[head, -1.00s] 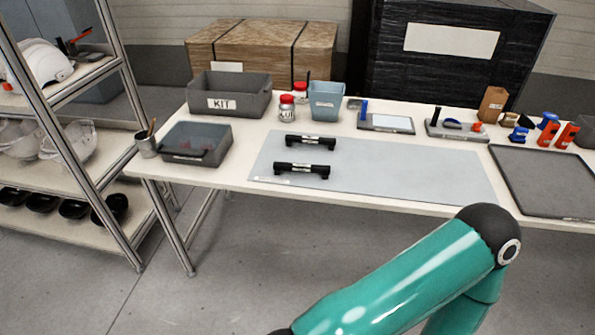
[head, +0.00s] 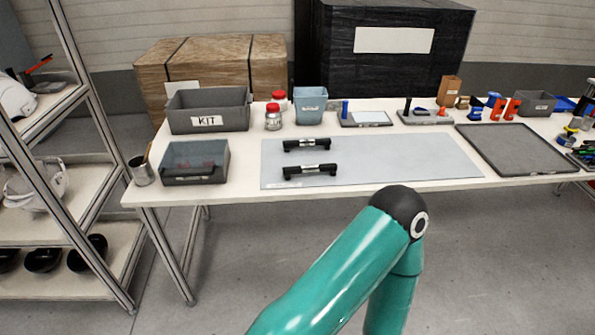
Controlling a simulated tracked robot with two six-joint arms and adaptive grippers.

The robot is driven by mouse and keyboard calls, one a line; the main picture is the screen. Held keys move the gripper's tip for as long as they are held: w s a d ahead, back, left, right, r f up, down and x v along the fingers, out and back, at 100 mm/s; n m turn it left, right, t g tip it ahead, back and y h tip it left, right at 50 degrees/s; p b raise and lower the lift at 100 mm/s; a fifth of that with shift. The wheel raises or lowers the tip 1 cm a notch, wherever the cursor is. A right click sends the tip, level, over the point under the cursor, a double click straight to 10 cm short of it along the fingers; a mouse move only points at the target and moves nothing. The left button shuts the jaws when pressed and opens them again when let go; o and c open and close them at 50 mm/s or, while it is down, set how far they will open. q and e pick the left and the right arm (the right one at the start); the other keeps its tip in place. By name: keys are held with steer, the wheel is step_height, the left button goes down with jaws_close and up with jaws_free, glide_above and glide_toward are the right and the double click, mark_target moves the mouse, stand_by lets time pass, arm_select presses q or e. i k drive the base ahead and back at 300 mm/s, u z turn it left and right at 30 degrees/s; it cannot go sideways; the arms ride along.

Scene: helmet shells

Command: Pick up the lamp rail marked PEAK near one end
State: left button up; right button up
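Two black lamp rails lie on the pale grey mat (head: 400,160) on the table, one behind the other. The far rail (head: 306,145) and the near rail (head: 310,171) each have a light label at the middle. The lettering is too small to read, so I cannot tell which is marked PEAK. Nothing is holding either rail. A teal arm of mine is in front of the table, at the lower middle. Neither gripper is in view.
A grey KIT bin (head: 208,110), a smaller grey bin (head: 194,162), red-lidded jars (head: 273,117) and a blue bin (head: 310,106) stand left and behind the mat. A dark tray (head: 515,149) lies to the right. A shelf rack (head: 95,160) stands at the left.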

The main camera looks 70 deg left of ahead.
mark_target(332, 167)
steer(key=z, duration=2)
steer(key=i, duration=0.1)
steer(key=u, duration=3.55)
steer(key=i, duration=0.25)
steer(key=u, duration=0.4)
steer(key=i, duration=0.8)
steer(key=z, duration=0.2)
steer(key=k, duration=0.85)
steer(key=u, duration=0.2)
steer(key=i, duration=0.85)
steer(key=z, duration=0.1)
